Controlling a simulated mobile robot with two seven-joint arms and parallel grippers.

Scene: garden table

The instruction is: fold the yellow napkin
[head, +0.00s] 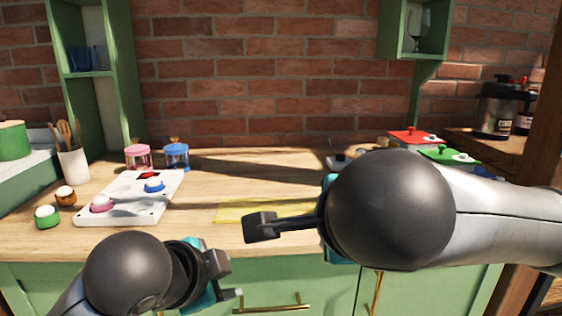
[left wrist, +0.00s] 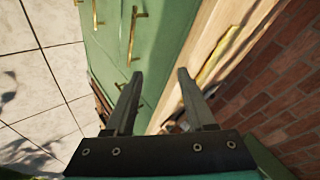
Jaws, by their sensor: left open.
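The yellow napkin (head: 240,211) lies flat near the front edge of the wooden counter in the head view. Its right part is hidden behind my right gripper and arm. A thin yellow strip of the napkin (left wrist: 212,66) shows on the counter in the left wrist view. My left gripper (head: 228,279) is open and empty, in front of the counter and below its edge. The left wrist view shows its two fingers apart (left wrist: 160,75) with nothing between them. My right gripper (head: 265,227) appears in front of the napkin; its finger opening cannot be made out.
A white board (head: 133,210) with colored lidded pieces lies left of the napkin. Pink (head: 138,157) and blue (head: 177,157) jars stand behind it. Red (head: 411,137) and green (head: 449,156) lidded boxes are at the back right. Green cabinet fronts with a brass handle (head: 271,309) are below.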

